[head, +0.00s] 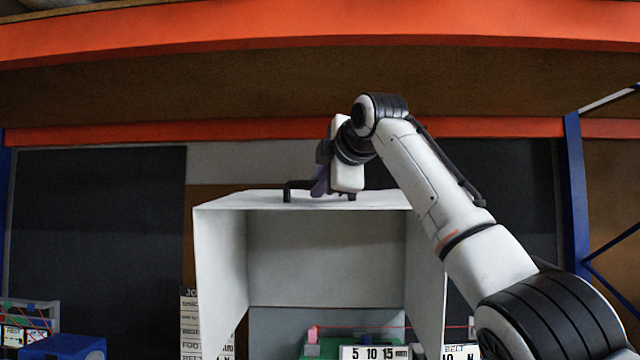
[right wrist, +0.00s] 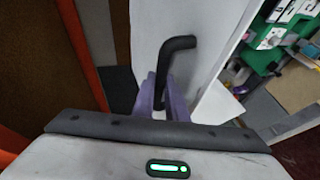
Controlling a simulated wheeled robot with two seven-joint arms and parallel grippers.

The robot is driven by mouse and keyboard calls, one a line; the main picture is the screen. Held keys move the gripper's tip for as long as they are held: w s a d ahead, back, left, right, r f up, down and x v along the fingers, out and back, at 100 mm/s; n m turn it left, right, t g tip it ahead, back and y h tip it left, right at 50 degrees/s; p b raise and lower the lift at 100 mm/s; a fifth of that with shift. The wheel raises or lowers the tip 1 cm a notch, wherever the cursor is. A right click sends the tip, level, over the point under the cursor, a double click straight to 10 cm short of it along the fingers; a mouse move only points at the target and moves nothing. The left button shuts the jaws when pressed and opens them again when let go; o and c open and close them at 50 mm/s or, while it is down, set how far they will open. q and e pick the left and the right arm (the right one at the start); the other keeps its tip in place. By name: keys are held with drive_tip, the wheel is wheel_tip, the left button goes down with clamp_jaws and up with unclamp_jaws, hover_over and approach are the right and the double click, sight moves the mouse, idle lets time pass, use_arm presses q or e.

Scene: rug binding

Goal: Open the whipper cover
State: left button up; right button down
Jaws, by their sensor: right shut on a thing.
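The whipper cover (head: 325,235) is a pale grey hood in the middle of the head view. It stands raised, with its hollow inside facing me and its top panel nearly level. Its black bar handle (head: 287,192) is on that top panel; it also shows in the right wrist view (right wrist: 178,44). My right gripper (head: 320,186) reaches over the top from the right. My left gripper is in neither view.
An orange beam (head: 320,30) and a brown underside hang above my arm. Under the cover are a pink block (head: 312,335), green parts and a "5 10 15" sign (head: 375,353). A blue post (head: 575,190) stands at right. A blue box (head: 65,347) is at lower left.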

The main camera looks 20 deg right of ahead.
drive_tip(key=c, duration=2)
unclamp_jaws()
drive_tip(key=shift+w+d+f, duration=0.1)
drive_tip(key=shift+w+f, duration=0.05)
drive_tip(key=shift+f, duration=0.1)
drive_tip(key=shift+c, duration=0.2)
drive_tip(key=shift+w, duration=0.1)
drive_tip(key=b+v, duration=0.4)
drive_tip(key=v, duration=0.6)
